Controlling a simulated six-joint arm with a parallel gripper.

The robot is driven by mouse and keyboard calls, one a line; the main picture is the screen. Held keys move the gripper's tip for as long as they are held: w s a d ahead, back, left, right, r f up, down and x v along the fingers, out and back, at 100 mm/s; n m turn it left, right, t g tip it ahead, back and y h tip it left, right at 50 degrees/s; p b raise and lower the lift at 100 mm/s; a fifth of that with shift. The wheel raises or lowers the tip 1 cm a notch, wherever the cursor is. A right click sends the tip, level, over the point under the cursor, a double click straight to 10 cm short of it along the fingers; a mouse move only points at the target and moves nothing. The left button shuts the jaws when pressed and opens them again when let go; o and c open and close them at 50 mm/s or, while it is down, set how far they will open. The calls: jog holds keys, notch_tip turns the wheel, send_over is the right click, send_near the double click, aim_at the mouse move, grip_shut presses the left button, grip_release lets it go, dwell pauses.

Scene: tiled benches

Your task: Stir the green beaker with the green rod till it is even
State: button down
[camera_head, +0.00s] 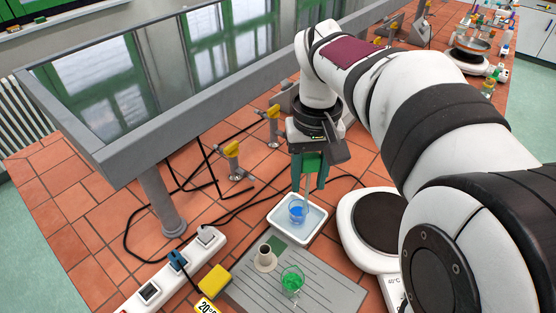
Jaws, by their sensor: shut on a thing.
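The green beaker (292,280), a clear glass with green liquid, stands on a grey grooved board at the bottom centre. My gripper (308,184) points down above and behind it, over the white tray. It is shut on a thin rod that shows only faintly between the green fingers; its colour and lower end are hard to make out. The rod is apart from the green beaker. A beaker of blue liquid (298,211) stands in the white tray (316,226), just below my gripper.
A small pale holder with a dark opening (265,258) stands left of the green beaker. A hotplate (376,218) is to the right. A yellow block (215,280) and a power strip (150,292) lie left of the grey board (330,291). Black cables cross the tiles.

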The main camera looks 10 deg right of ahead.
jog(key=s+a+f+g, duration=0.2)
jog(key=s+a+f, duration=0.1)
jog(key=s+f, duration=0.3)
notch_tip(320, 180, down, 13)
jog(key=shift+d, duration=0.2)
dwell(1.0)
jog(key=shift+s+d+r, duration=0.1)
jog(key=shift+s, duration=0.1)
